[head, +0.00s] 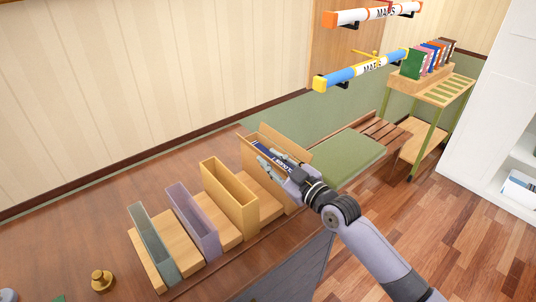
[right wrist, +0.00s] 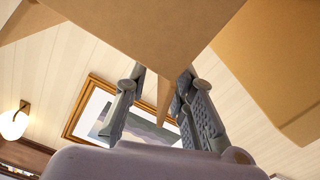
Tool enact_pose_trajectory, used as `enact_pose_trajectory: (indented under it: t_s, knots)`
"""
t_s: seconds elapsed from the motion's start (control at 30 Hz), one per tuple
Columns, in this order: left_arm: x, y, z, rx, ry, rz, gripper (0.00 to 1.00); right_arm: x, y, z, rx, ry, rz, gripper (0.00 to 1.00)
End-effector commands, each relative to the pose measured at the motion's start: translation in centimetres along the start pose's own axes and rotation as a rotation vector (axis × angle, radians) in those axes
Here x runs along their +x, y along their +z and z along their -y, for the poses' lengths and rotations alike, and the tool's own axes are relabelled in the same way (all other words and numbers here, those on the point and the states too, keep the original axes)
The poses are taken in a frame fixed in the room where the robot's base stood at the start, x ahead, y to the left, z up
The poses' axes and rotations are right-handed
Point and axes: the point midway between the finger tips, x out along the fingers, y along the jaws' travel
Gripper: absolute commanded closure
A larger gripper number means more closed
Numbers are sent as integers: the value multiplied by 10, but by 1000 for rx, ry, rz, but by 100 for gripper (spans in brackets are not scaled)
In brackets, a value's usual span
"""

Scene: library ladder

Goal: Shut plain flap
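A tan cardboard box (head: 295,193) with raised flaps stands at the right end of the wooden counter. A pale flap (head: 284,140) stands up at its far side; I cannot tell for sure which flap is the plain one. Dark blue items with white lettering show inside. My right gripper (head: 268,160) is over the box opening, fingers apart, and hides part of the box. In the right wrist view a tan cardboard panel (right wrist: 150,25) crosses above the fingers (right wrist: 160,100), and a narrow strip of cardboard shows between them. Contact is unclear.
A yellow holder (head: 229,200), a purple divider (head: 192,220) and a grey-green divider (head: 152,243) stand left of the box. A brass weight (head: 102,281) is at the front left. A green cushioned bench (head: 345,162) lies right of the box. Tubes hang on the wall above.

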Motion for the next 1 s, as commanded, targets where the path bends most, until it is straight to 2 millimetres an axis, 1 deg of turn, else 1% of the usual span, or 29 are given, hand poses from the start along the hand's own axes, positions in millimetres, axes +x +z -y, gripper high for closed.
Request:
enact_pose_trajectory:
  t_s: [0.03, 0.1, 0.2, 0.5, 0.83, 0.87, 1.0]
  knots:
    - [-2, 0, 0, 0, 0, 1, 60, 7, -1, -1, 1, 1, 0, 77]
    - [-2, 0, 1, -1, -1, 1, 60, 13, -1, -1, 0, 2, -1, 77]
    - [-2, 0, 1, -1, -1, 1, 60, 18, 0, 0, 0, 1, 0, 77]
    - [-2, 1, 1, -1, -1, 2, 60, 19, 0, 0, 0, 1, 0, 77]
    - [-2, 1, 1, -1, -1, 2, 60, 19, 0, 0, 0, 1, 0, 99]
    - [-2, 1, 1, -1, -1, 2, 60, 19, 0, 0, 0, 1, 0, 100]
    - [-2, 1, 1, -1, -1, 2, 60, 19, 0, 0, 0, 1, 0, 100]
